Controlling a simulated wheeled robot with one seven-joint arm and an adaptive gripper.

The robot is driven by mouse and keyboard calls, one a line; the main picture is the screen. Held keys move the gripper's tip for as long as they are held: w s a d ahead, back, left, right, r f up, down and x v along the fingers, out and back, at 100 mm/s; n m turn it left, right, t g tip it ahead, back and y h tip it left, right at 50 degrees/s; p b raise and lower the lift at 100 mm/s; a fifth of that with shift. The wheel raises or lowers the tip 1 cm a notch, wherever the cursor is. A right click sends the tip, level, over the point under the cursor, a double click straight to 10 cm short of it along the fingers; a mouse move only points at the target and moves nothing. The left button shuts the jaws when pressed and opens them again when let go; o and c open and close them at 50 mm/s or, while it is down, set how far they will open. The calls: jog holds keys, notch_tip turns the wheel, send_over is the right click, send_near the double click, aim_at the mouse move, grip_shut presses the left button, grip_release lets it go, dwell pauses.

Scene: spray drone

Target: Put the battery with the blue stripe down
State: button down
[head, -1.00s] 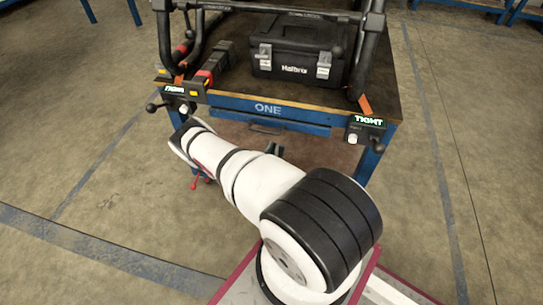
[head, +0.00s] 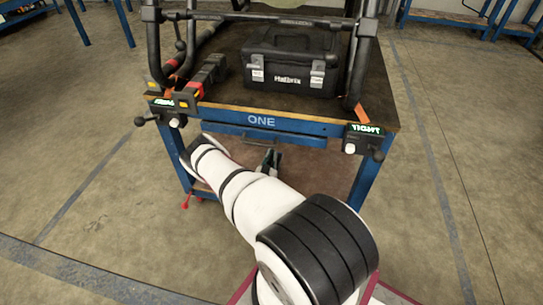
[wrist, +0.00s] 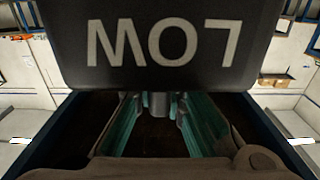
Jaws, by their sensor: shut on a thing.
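A dark block (wrist: 160,45) with white "LOW" lettering, upside down, fills the top of the wrist view very close to the lens. I take it for the battery in my gripper. Its blue stripe does not show. A dark grey part of my gripper (wrist: 190,165) crosses the bottom of that view; its fingertips are hidden.
The bench top holds a black toolbox (head: 292,62), a dark red-and-yellow-ended pack (head: 207,76) and black frame legs (head: 362,60). The floor beside the bench looks clear.

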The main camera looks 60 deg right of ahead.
dwell(0.3)
jog(key=c, duration=2.1)
grip_release()
jog(key=shift+f, duration=0.2)
jog(key=o, duration=0.4)
jog(key=shift+o, duration=0.2)
jog(key=shift+r, duration=0.2)
jog(key=p+v, duration=0.3)
jog(key=v, duration=0.9)
jog(key=shift+a, duration=0.1)
